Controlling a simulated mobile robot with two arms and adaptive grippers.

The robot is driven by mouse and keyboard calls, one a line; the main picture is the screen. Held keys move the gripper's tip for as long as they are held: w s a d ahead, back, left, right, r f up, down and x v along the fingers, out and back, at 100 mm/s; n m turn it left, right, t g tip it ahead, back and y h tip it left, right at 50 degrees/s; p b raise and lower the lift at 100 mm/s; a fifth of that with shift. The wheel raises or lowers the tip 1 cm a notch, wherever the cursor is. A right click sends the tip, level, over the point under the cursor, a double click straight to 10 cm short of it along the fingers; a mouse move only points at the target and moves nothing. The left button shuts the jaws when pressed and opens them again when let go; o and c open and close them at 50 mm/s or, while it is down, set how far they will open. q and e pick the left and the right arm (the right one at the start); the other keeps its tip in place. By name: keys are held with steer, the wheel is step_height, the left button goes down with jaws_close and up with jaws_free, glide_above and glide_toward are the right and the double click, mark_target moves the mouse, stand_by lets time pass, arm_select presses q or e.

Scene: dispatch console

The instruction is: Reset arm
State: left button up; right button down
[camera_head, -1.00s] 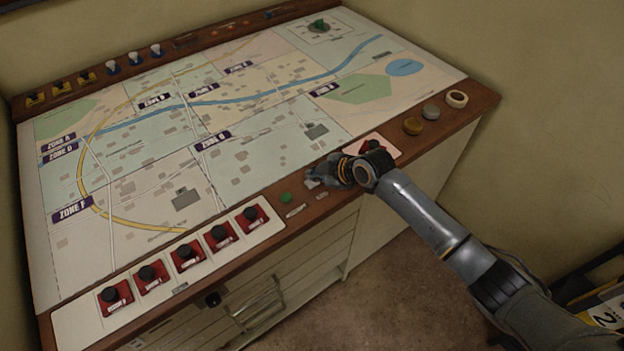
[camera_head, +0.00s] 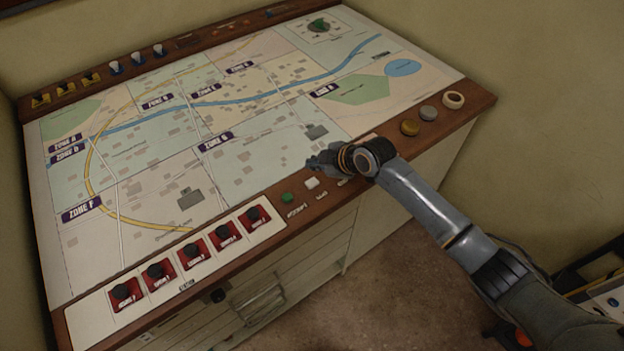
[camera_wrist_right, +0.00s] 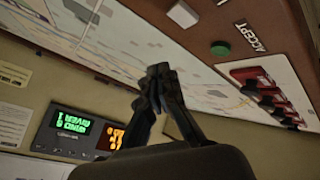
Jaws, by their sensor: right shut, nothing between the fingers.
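My right arm (camera_head: 430,205) comes in from the lower right of the head view. My right gripper (camera_head: 318,161) hangs over the console's front edge, above the map, close to the white button (camera_head: 312,183). It is shut and empty; in the right wrist view its dark fingers (camera_wrist_right: 158,80) meet at the tips. The wrist hides part of the front rail. My left gripper is not in view.
The map console (camera_head: 262,177) has a wooden rim. Displays (camera_wrist_right: 75,133) show in the wrist view. Floor in front is clear.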

stand_by(0.8)
steer(key=s+m, duration=0.1)
steer(key=s, duration=0.1)
steer(key=s+f, duration=0.1)
steer(key=s, duration=0.2)
steer(key=s+f+m, duration=0.1)
steer(key=s, duration=0.2)
steer(key=shift+a+f+m+g, duration=0.2)
steer(key=shift+a+m+g, duration=0.1)
steer(key=shift+g, duration=0.1)
steer(key=s+d+m+g+h, duration=0.1)
steer(key=s+d+m+h, duration=0.2)
steer(key=s+d+m, duration=0.65)
steer(key=s+d+m+g+h, duration=0.1)
steer(key=s+d+m+h, duration=0.35)
steer(key=s+d, duration=0.95)
steer(key=s+a+f+g+b, duration=0.1)
steer(key=s+a+f+b, duration=0.1)
steer(key=f, duration=1.3)
steer(key=s+a+f+b, duration=0.1)
steer(key=s+f+b, duration=0.15)
steer(key=f, duration=1.15)
steer(key=s+d+f+g+b, duration=0.1)
steer(key=s+d+f, duration=0.2)
steer(key=s+f, duration=1.3)
step_height(320, 180, down, 2)
steer(key=shift+s+f+y+b, duration=0.2)
steer(key=shift+s+y+b, duration=0.15)
steer(key=shift+b, duration=0.05)
